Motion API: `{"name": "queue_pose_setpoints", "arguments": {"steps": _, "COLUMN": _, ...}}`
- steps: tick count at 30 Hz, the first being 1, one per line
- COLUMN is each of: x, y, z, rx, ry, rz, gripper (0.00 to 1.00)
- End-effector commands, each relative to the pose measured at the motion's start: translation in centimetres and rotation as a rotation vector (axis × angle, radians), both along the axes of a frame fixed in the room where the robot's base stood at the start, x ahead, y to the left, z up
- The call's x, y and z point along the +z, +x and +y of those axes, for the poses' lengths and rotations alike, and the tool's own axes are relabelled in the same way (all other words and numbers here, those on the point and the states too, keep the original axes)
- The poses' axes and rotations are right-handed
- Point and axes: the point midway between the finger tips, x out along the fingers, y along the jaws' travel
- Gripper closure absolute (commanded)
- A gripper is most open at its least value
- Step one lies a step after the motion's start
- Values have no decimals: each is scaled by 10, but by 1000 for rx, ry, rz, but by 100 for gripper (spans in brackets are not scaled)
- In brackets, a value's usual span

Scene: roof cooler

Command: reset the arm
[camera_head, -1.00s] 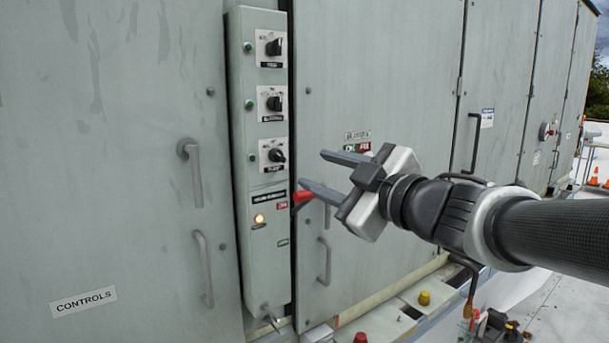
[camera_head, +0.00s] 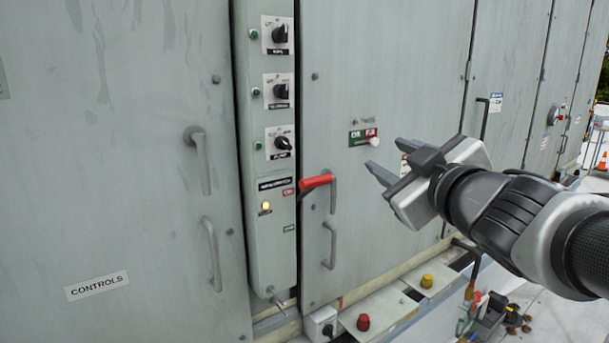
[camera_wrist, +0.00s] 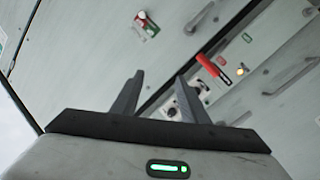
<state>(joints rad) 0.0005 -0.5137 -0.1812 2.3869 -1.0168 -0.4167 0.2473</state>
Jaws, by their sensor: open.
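My gripper (camera_head: 386,158) is open and empty, in front of the cabinet door to the right of the control panel. It points left toward the panel and nothing is between its fingers. In the wrist view both fingers (camera_wrist: 155,95) are apart, with the grey cabinet behind them. A red-handled lever (camera_head: 317,182) sticks out at the right side of the control panel (camera_head: 271,235). The lever also shows in the wrist view (camera_wrist: 207,65), beyond the right finger and apart from it.
Dials, green lamps and a lit yellow lamp (camera_head: 265,206) are on the panel. A white knob (camera_head: 373,141) is on the door near my fingers. Grey handles (camera_head: 198,160) stick out from the doors. Red (camera_head: 363,322) and yellow (camera_head: 427,281) knobs stand on the ledge below.

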Motion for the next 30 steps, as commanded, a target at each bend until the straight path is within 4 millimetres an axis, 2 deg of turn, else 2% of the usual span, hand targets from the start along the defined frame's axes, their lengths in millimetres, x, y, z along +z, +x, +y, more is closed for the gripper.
{"name": "queue_pose_setpoints", "arguments": {"steps": 1, "x": 4, "y": -5, "z": -20, "rx": -110, "ry": 47, "rz": 57, "gripper": 59}}
{"name": "queue_pose_setpoints", "arguments": {"steps": 2, "x": -3, "y": -10, "z": -31, "rx": -174, "ry": 76, "rz": 103, "gripper": 59}}
{"name": "queue_pose_setpoints", "arguments": {"steps": 4, "x": -24, "y": -26, "z": -51, "rx": -307, "ry": 150, "rz": 230, "gripper": 59}}
{"name": "queue_pose_setpoints", "arguments": {"steps": 6, "x": -52, "y": -51, "z": -59, "rx": -411, "ry": 224, "rz": 381, "gripper": 59}}
{"name": "queue_pose_setpoints", "arguments": {"steps": 8, "x": -77, "y": -77, "z": -57, "rx": -474, "ry": 282, "rz": 520, "gripper": 59}}
{"name": "queue_pose_setpoints", "arguments": {"steps": 9, "x": -92, "y": -95, "z": -51, "rx": -501, "ry": 316, "rz": 612, "gripper": 59}}
{"name": "queue_pose_setpoints", "arguments": {"steps": 12, "x": -122, "y": -138, "z": -30, "rx": -530, "ry": 384, "rz": 820, "gripper": 59}}
{"name": "queue_pose_setpoints", "arguments": {"steps": 16, "x": -142, "y": -175, "z": -6, "rx": -527, "ry": 429, "rz": 988, "gripper": 59}}
{"name": "queue_pose_setpoints", "arguments": {"steps": 21, "x": -150, "y": -191, "z": 6, "rx": -519, "ry": 447, "rz": 1059, "gripper": 59}}
{"name": "queue_pose_setpoints", "arguments": {"steps": 30, "x": -150, "y": -191, "z": 5, "rx": -520, "ry": 447, "rz": 1059, "gripper": 59}}
